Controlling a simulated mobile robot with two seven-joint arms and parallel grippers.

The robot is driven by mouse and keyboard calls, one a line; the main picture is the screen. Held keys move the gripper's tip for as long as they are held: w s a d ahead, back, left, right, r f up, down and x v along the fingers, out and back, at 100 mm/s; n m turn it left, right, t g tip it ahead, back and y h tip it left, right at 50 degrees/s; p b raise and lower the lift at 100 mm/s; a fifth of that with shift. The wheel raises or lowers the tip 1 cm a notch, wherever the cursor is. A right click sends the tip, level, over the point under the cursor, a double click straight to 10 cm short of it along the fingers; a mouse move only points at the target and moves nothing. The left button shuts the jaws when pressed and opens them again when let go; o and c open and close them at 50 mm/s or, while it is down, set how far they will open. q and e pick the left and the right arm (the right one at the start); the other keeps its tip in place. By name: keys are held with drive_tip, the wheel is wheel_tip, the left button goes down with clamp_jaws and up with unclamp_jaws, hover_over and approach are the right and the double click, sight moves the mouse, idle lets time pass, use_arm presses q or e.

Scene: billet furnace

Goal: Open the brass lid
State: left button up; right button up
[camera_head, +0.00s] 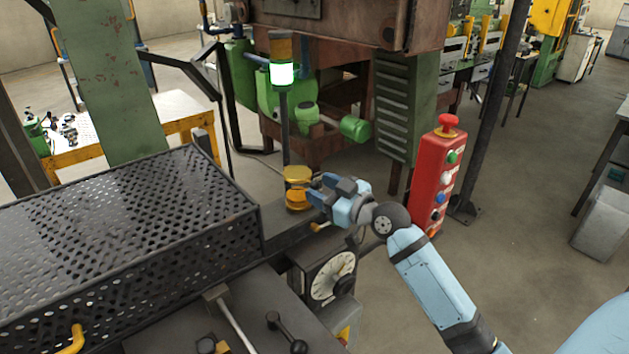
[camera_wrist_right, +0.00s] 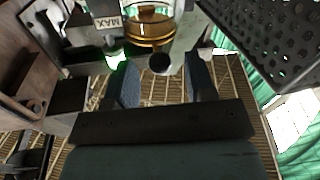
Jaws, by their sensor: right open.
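The brass lid (camera_head: 297,173) is a round yellow disc above an amber cup (camera_head: 297,199), at the middle of the head view. It looks lowered over the cup; any gap is too small to tell. My right gripper (camera_head: 313,189) is open at the right side of the lid and cup, its fingertips very near them. Contact cannot be told. In the right wrist view the gripper (camera_wrist_right: 164,78) has its two fingers apart, with the glass amber cup (camera_wrist_right: 150,27) just beyond them. My left gripper is not in view.
A perforated dark metal guard (camera_head: 120,240) stands to the left. A dial box (camera_head: 333,275) sits below the cup. A post with a lit lamp (camera_head: 282,74) rises behind it. A red button panel (camera_head: 436,180) stands to the right, with open floor beyond.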

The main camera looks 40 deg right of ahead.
sight(303, 177)
drive_tip(key=shift+x, duration=1.25)
clamp_jaws()
